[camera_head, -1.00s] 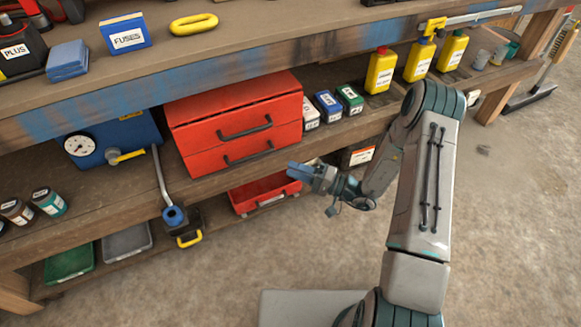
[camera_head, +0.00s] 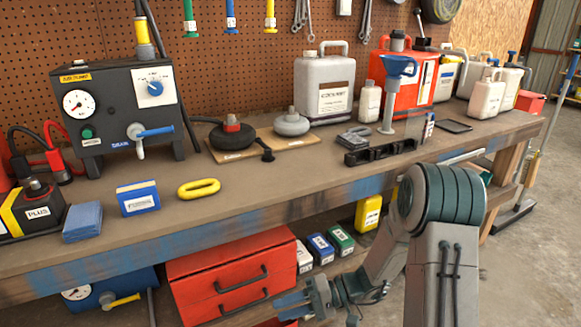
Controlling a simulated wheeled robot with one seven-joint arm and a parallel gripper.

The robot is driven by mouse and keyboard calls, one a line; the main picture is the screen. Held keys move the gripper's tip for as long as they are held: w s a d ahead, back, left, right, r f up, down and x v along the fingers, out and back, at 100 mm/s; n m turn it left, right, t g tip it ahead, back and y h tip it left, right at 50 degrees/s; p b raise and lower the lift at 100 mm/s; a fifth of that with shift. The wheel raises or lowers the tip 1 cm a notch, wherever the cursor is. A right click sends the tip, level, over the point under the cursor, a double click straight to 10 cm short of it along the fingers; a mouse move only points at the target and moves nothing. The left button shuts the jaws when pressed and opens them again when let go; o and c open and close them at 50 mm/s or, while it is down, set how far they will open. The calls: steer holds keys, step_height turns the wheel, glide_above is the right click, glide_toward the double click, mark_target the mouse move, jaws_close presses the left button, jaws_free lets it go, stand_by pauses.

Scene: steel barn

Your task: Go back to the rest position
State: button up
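My gripper (camera_head: 286,304) is at the bottom of the head view, in front of the red drawer box (camera_head: 232,272) on the lower shelf. Its blue fingers point left, and I see nothing held between them. The fingers are small and seen from the side, so I cannot tell whether they are open or shut. My arm is bent, with its elbow raised at the right, in front of the bench edge.
The wooden workbench (camera_head: 300,187) spans the view, its top crowded at the back. A fuses box (camera_head: 138,199), a yellow ring (camera_head: 199,189) and a black holder (camera_head: 380,152) lie near its front. A yellow bottle (camera_head: 368,213) stands below.

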steer(key=s+d+r+t+h+p, duration=0.2)
steer(key=s+d+r+h+p, duration=0.2)
steer(key=r, duration=0.7)
steer(key=s+d+r+m+t+h+p, duration=0.1)
steer(key=s+d+r+h+p, duration=0.3)
steer(key=r+p, duration=0.5)
steer(key=s+d+r+m+t+h+p, duration=0.1)
steer(key=s+d+r+h+p, duration=0.4)
steer(key=r, duration=0.9)
steer(key=shift+d+r+t+h+p, duration=0.3)
steer(key=shift+d+t+h+p, duration=0.35)
steer(key=shift+d+t+h, duration=0.4)
steer(key=shift+d, duration=0.2)
